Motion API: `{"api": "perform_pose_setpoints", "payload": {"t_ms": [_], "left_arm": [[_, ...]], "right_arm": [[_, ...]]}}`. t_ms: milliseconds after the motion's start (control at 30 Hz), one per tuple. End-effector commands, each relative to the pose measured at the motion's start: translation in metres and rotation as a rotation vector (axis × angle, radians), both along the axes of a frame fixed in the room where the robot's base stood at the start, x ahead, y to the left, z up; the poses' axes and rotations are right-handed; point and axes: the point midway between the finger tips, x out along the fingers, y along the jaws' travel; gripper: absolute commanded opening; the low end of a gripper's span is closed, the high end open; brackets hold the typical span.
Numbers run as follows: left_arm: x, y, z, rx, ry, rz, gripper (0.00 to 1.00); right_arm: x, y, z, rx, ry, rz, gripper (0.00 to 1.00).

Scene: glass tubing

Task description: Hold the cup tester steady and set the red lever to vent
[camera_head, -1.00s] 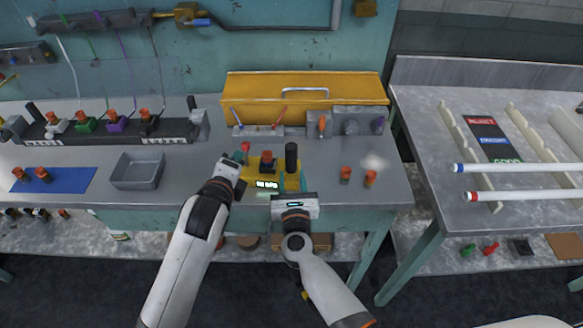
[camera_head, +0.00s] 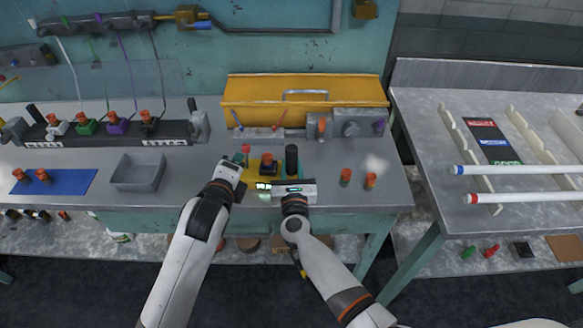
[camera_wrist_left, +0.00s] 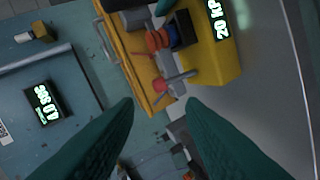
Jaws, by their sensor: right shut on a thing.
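The yellow cup tester (camera_head: 252,168) stands at the front of the bench, with an orange-topped cup (camera_head: 268,160) on it and a black post (camera_head: 291,158) at its right. It also shows in the left wrist view (camera_wrist_left: 215,62), with a lit display. The red lever's knob (camera_wrist_left: 160,85) ends a grey arm, ahead of my left fingers. My left gripper (camera_wrist_left: 163,108) is open and empty, the lever apart from both fingers. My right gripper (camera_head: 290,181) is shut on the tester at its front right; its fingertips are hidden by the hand.
A yellow toolbox (camera_head: 300,100) stands behind the tester. A grey tray (camera_head: 138,172) and a blue mat (camera_head: 55,181) lie to the left. A side table (camera_head: 440,190) holds white tubes.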

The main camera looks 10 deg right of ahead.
Motion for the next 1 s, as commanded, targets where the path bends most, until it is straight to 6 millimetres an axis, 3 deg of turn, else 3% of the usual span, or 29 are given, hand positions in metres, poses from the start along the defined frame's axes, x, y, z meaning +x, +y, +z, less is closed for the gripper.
{"api": "perform_pose_setpoints", "payload": {"t_ms": [33,233,367,633,1000], "left_arm": [[0.0,0.0,0.0,-0.001,0.0,0.0,0.3],[0.005,0.004,-0.006,-0.135,0.061,0.042,0.0],[0.013,0.01,-0.016,-0.399,0.183,0.134,0.0],[0.032,0.028,-0.035,-1.116,0.53,0.438,0.0],[0.057,0.058,-0.036,-2.072,1.038,0.974,0.0]], "right_arm": [[0.0,0.0,0.0,0.0,0.0,0.0,0.0],[0.0,0.0,0.0,0.0,0.0,0.0,0.0],[0.0,0.0,0.0,0.0,0.0,0.0,0.0],[0.0,0.0,0.0,0.0,0.0,0.0,0.0],[0.0,0.0,0.0,0.0,0.001,0.0,0.0]]}}
